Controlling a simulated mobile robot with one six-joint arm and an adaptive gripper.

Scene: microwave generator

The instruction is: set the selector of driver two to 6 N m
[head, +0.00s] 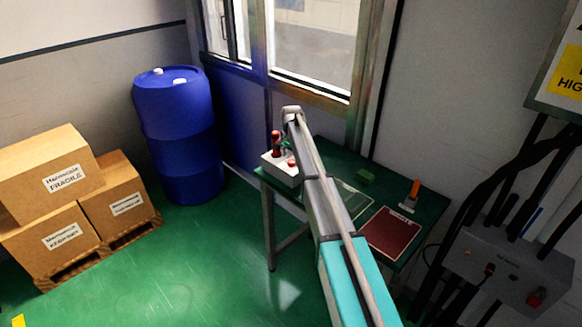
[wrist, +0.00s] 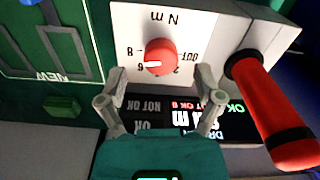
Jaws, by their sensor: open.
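In the wrist view a white panel (wrist: 205,30) carries a red selector knob (wrist: 160,55) with a white mark. The mark points left in the picture, close to the partly hidden figure below the 8; I cannot read its exact setting. The lettering N m appears upside down. My gripper (wrist: 162,78) is open and empty, its fingers apart on the near side of the knob, left and right of it. A red driver handle (wrist: 277,105) with a black band stands right of the knob. In the head view the white box (head: 279,168) is at the table's far left, partly behind my arm.
A dark display (wrist: 210,118) with OK and NOT OK lettering lies below the knob. The green table (head: 425,215) also bears a dark red mat (head: 392,232), a green block (head: 364,176) and an orange-topped item (head: 413,190). A blue drum (head: 178,135) and cartons (head: 60,190) stand left.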

